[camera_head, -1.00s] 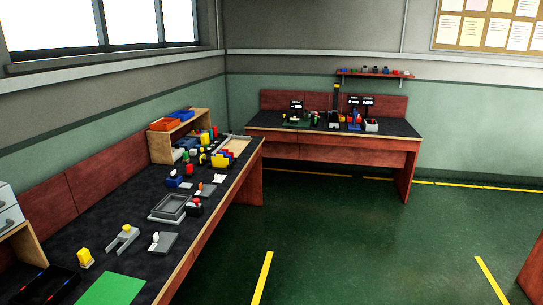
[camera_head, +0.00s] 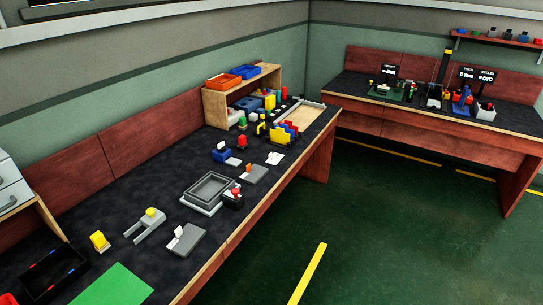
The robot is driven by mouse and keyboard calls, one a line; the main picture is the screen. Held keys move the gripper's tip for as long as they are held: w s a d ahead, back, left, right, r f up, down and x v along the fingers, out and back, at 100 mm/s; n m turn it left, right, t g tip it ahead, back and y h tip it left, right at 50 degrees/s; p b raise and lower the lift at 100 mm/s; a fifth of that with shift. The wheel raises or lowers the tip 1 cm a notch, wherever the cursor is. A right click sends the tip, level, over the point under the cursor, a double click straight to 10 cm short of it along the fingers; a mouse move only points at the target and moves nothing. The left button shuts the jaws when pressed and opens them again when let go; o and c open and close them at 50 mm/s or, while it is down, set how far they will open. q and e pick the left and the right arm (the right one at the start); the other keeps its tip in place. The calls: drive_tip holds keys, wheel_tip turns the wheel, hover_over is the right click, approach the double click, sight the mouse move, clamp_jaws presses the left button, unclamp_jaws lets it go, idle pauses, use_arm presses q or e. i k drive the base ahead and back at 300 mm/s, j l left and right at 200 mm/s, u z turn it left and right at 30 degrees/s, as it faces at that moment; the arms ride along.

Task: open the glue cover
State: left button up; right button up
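I cannot tell which thing is the glue cover. On the near dark bench top (camera_head: 95,190) lie several small devices. A grey forked fixture with a yellow knob (camera_head: 150,213) stands near the front, beside a grey plate with a white upright tab (camera_head: 186,240). A grey rectangular tray (camera_head: 208,190) lies behind them. A small yellow block (camera_head: 99,241) stands to the left. Neither of my grippers is in view.
A green mat (camera_head: 112,286) and a black open bin (camera_head: 52,272) lie at the near left. A wooden shelf (camera_head: 243,95) with orange and blue trays stands at the bench's far end. A second bench (camera_head: 425,115) stands at the back right. The green floor (camera_head: 400,230) between is clear.

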sight(152, 216)
drive_tip(key=i, duration=0.85)
drive_tip(key=u, duration=0.65)
